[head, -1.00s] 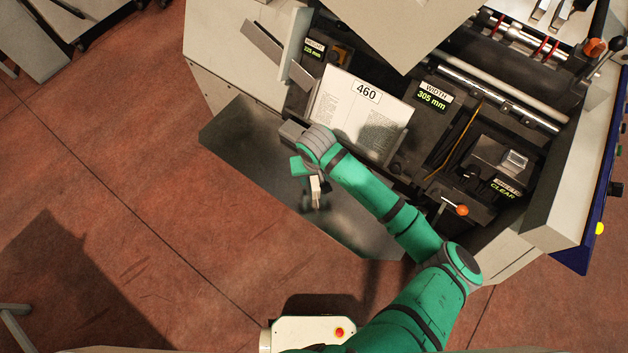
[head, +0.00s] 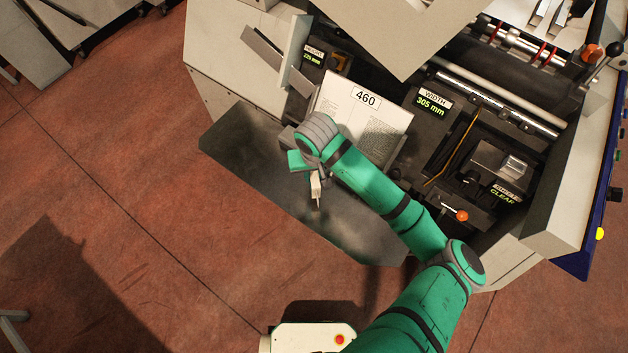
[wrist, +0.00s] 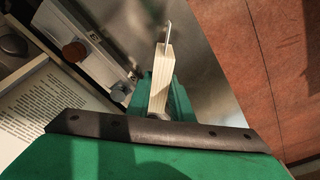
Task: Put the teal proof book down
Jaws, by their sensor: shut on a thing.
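My gripper (head: 314,176) is over the dark metal shelf (head: 240,150) at the front of the machine, partly hidden by my wrist. It is shut on a pale wood-like piece (wrist: 160,78) with a thin metallic strip at its far end. The piece also shows in the head view (head: 316,187), above the shelf; I cannot tell whether it touches it. I cannot make out a teal proof book; the only green near the jaws looks like my own arm and gripper.
An open-looking book block with a "460" label (head: 364,112) lies in the machine behind my wrist. A width display (head: 432,103) and an orange-knobbed lever (head: 461,215) are to the right. The shelf is bare on both sides of my gripper. Red floor (head: 120,200) lies in front.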

